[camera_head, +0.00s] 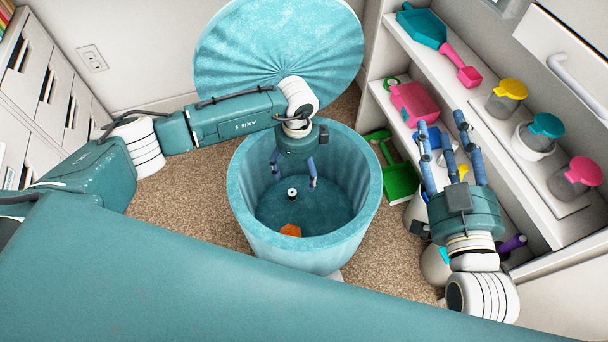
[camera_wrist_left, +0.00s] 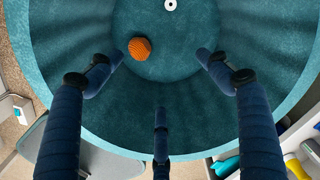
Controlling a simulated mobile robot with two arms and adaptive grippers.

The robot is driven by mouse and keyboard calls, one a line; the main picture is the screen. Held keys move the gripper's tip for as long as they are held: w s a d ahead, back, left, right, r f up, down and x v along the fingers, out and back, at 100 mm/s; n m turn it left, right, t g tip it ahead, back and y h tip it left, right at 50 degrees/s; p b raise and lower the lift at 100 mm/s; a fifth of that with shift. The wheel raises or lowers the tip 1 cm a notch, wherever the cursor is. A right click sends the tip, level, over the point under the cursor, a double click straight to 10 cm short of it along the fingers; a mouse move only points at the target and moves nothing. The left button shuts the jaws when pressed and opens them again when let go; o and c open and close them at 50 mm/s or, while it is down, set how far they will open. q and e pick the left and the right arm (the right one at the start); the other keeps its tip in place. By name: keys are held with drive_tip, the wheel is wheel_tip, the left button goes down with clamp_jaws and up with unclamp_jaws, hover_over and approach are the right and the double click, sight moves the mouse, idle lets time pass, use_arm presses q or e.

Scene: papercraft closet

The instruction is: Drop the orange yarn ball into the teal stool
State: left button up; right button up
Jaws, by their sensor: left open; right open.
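The teal stool (camera_head: 245,208) stands open on the carpet in the head view, a round hollow tub. Its rim and inner wall also fill much of the left wrist view (camera_wrist_left: 275,35). The orange yarn ball (camera_head: 290,230) lies on the stool's floor inside, partly hidden by the near rim. The ball shows whole in the left wrist view (camera_wrist_left: 140,48). My left gripper (camera_head: 293,180) is open and empty, pointing down into the stool, apart from the ball. My right gripper (camera_head: 445,130) is open and empty beside the shelf, to the right of the stool.
The round teal lid (camera_head: 280,45) stands upright behind the stool. White shelves (camera_head: 455,90) at the right hold a teal dustpan (camera_head: 421,26), a pink bin (camera_head: 413,102) and jars with coloured lids. A green dustpan (camera_head: 400,181) is by the shelf. Carpet (camera_head: 200,200) left of the stool is clear.

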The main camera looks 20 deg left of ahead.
use_arm(q)
wheel_tip(320, 180, up, 11)
idle(0.3)
idle(0.5)
